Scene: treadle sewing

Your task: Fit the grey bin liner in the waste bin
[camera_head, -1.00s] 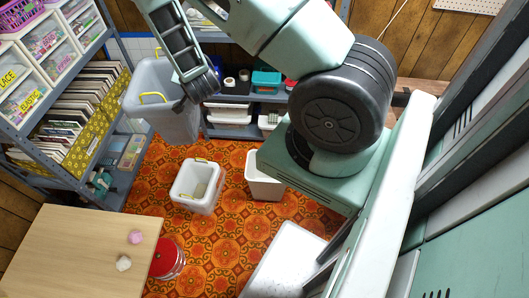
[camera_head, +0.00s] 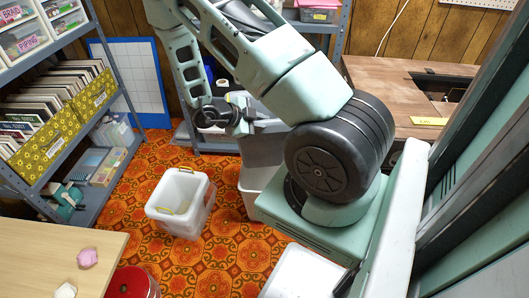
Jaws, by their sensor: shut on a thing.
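The grey bin liner (camera_head: 262,151) is a grey tub with a yellow handle, partly hidden behind my arm. My gripper (camera_head: 236,112) is shut on it near its left rim. The liner hangs upright, as far as I can see. The pale waste bin (camera_head: 250,191) stands on the floor just below the liner in the view, its right part hidden by my arm's base. The liner's lower end overlaps the bin's top in the picture. I cannot tell whether it is inside the bin or above it.
A white tub with yellow handles (camera_head: 180,200) stands on the patterned floor to the left of the bin. A wooden table (camera_head: 60,250) with a pink and a white lump is at lower left, beside a red round tin (camera_head: 132,284). Shelves (camera_head: 75,180) line the left.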

